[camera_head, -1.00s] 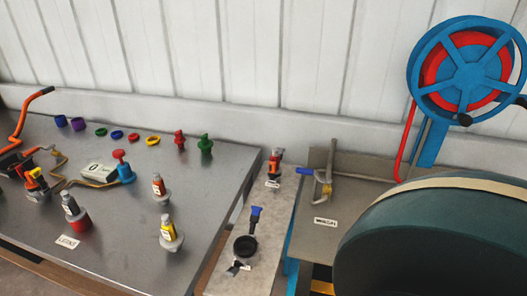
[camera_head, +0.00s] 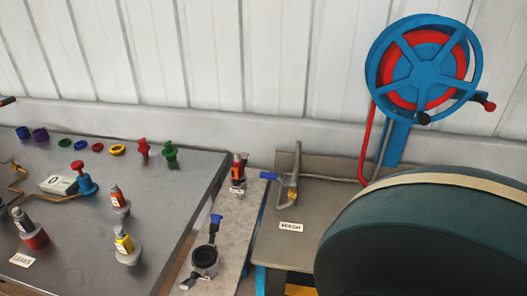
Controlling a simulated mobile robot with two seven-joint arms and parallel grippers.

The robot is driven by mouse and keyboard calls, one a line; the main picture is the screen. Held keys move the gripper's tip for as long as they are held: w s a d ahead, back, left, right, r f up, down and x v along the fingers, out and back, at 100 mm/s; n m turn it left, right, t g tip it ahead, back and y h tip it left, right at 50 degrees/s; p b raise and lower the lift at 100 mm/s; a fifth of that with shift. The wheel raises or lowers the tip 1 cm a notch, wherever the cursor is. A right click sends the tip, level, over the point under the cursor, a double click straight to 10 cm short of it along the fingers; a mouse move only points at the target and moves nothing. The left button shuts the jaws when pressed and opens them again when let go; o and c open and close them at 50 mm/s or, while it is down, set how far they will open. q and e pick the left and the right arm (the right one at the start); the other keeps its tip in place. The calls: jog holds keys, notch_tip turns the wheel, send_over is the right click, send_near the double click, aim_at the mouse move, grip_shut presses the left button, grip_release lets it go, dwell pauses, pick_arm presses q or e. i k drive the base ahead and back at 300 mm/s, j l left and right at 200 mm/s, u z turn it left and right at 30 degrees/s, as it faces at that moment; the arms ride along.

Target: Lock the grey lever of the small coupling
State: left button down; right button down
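A small round coupling (camera_head: 205,259) with a black ring and an open dark top stands on the narrow light-grey bench (camera_head: 232,245) at the lower middle. A small dark grey lever (camera_head: 188,283) sticks out from its front left, low by the bench top. A blue-ended lever (camera_head: 215,224) stands at its back. The lever is too small here to tell whether it is locked. Neither of my grippers is in view.
A metal table (camera_head: 80,235) on the left holds bottles, coloured rings and red and green knobs. A red-and-black bottle (camera_head: 238,171) stands behind the coupling. The WASH sign (camera_head: 291,226), a blue-handled fitting (camera_head: 288,182), a blue wheel (camera_head: 423,68) and a large green drum (camera_head: 420,245) are right.

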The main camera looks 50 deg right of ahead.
aim_at(245, 156)
jog(key=k+l, duration=0.15)
jog(key=l, duration=0.2)
jog(key=k+l, duration=0.15)
jog(key=l, duration=0.2)
jog(key=k+l, duration=0.1)
jog(key=l, duration=0.25)
jog(key=k+l, duration=0.15)
jog(key=l, duration=0.2)
